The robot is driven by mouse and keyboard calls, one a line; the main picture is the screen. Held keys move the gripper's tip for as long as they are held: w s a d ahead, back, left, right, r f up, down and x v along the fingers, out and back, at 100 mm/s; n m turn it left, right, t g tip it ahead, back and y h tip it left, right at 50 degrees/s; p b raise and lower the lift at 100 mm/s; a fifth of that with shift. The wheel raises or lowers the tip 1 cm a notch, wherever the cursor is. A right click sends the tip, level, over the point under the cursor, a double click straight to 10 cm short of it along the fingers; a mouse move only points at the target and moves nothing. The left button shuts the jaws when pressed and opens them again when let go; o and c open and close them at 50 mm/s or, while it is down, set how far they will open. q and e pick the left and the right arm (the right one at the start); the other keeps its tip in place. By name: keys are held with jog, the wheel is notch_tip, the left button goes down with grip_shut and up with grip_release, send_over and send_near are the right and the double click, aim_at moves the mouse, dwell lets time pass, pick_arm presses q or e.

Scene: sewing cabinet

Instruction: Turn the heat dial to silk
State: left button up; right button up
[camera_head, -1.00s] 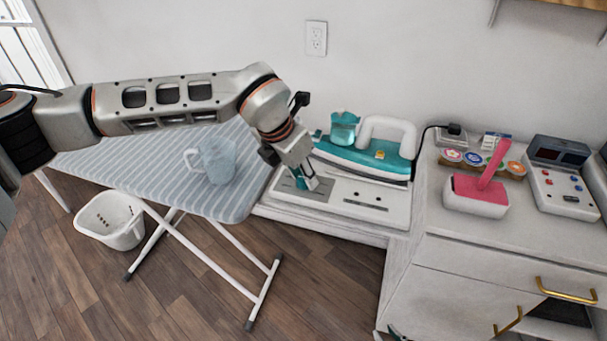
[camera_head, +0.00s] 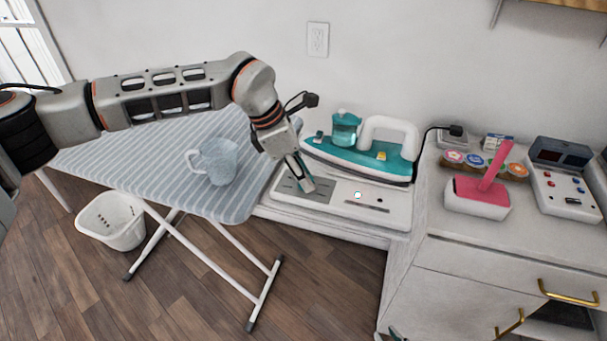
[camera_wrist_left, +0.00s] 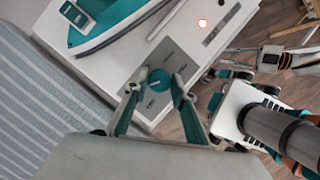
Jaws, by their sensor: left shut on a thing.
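The heat dial (camera_wrist_left: 159,80) is a round teal knob with a pale pointer line, on a grey panel of the white iron station (camera_head: 399,212). My left gripper (camera_wrist_left: 157,88) is shut on the dial, one teal fingertip on each side. In the head view the left gripper (camera_head: 306,184) reaches down to the panel and hides the dial. The panel's marks are too small to read. A round light (camera_head: 357,195) on the station glows white with a red rim. Part of what looks like my right gripper shows at the right of the wrist view; its jaws are unclear.
A teal and white iron (camera_head: 365,157) rests at the back of the station. A striped ironing board (camera_head: 130,158) with a pale blue jug (camera_head: 216,162) stands at left. A pink-handled tool (camera_head: 482,190), several spools and a control box (camera_head: 563,183) occupy the right counter.

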dwell(0.3)
pick_arm(q)
jog(key=o, duration=1.1)
jog(key=shift+r, duration=0.1)
jog(key=v, duration=1.2)
